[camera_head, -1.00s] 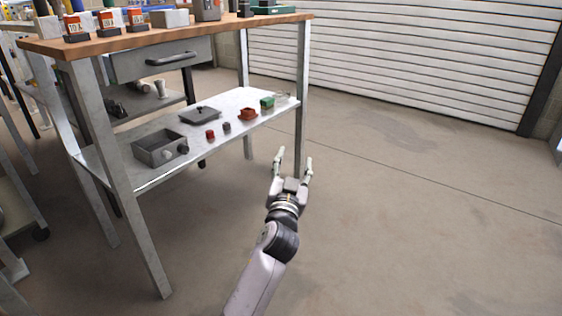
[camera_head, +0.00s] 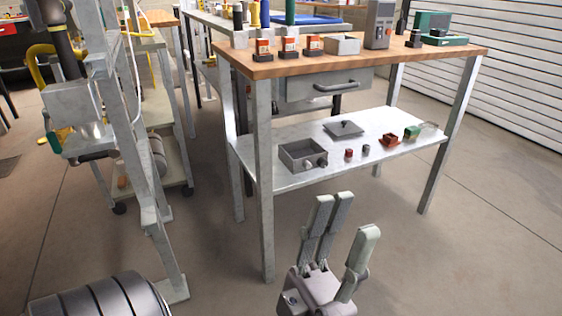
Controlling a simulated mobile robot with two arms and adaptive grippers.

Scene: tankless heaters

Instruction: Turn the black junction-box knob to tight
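The grey open-topped junction box (camera_head: 290,161) sits on the lower shelf of the workbench. Two small knobs are on its front: a paler one (camera_head: 309,165) and a black knob (camera_head: 322,162) to its right. The mark that the black knob points to is too small to read. My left gripper (camera_head: 351,214) is at the bottom centre, in front of the shelf. Its fingers are spread, empty and pointing up in the picture, clear of the box. My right gripper is not in view.
The shelf (camera_head: 275,181) also holds a dark lid (camera_head: 344,129), a red piece (camera_head: 349,153), a dark piece (camera_head: 365,149), a red-brown block (camera_head: 389,140) and a green block (camera_head: 412,132). A metal frame (camera_head: 145,190) stands on the left. Floor on the right is clear.

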